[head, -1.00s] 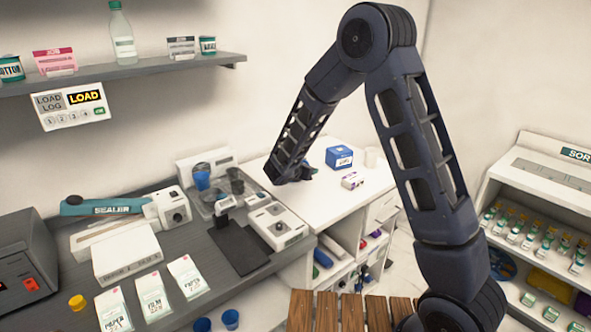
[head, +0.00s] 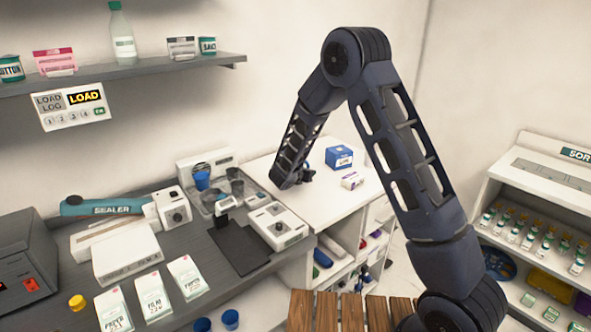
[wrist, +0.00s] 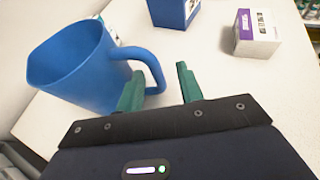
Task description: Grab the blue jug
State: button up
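The blue jug (wrist: 75,68) stands upright on the white counter in the left of the wrist view. Its handle (wrist: 156,72) is turned towards my gripper (wrist: 160,85). My gripper is open, with its two green fingers apart. In the wrist picture the outer bar of the handle lies between the fingertips, close to the left finger. I cannot tell whether they touch. In the head view my gripper (head: 304,176) is low over the white counter, and my forearm hides the jug.
A blue box (head: 340,157) and a small white-and-purple box (head: 352,181) stand to the right of my gripper on the white counter (head: 335,200). A dark grey counter with a sealer (head: 110,208) and other devices lies to the left. The wall is behind.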

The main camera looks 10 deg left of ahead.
jog(key=x, duration=0.3)
jog(key=shift+w+f, duration=0.15)
jog(key=shift+w, duration=0.15)
jog(key=shift+c, duration=0.5)
grip_shut()
